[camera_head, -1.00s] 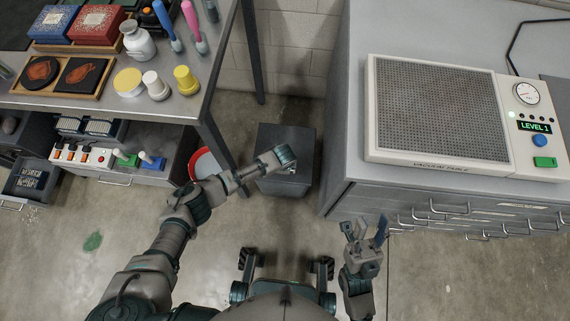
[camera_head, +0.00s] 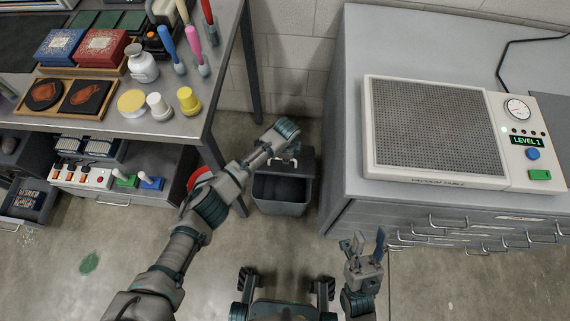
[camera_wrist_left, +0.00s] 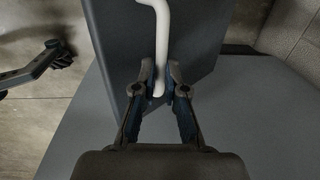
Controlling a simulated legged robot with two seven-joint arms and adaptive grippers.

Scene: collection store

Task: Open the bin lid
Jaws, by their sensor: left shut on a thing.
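The grey bin (camera_head: 281,200) stands on the floor between the workbench and the drawer cabinet. Its front part is open at the top and the dark inside shows. Its lid (camera_head: 305,163) is raised at the back, partly hidden behind my left arm. My left gripper (camera_head: 290,160) is at the lid. In the left wrist view my left gripper (camera_wrist_left: 160,78) is shut on a white bent handle (camera_wrist_left: 162,40), with the grey lid panel (camera_wrist_left: 120,50) beyond it. My right gripper (camera_head: 368,245) is open and empty, above the floor in front of the cabinet.
The workbench (camera_head: 190,125) at left carries boxes, jars and tools. The drawer cabinet (camera_head: 345,120) with the vacuum table (camera_head: 435,130) stands at right. Floor in front of the bin is clear.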

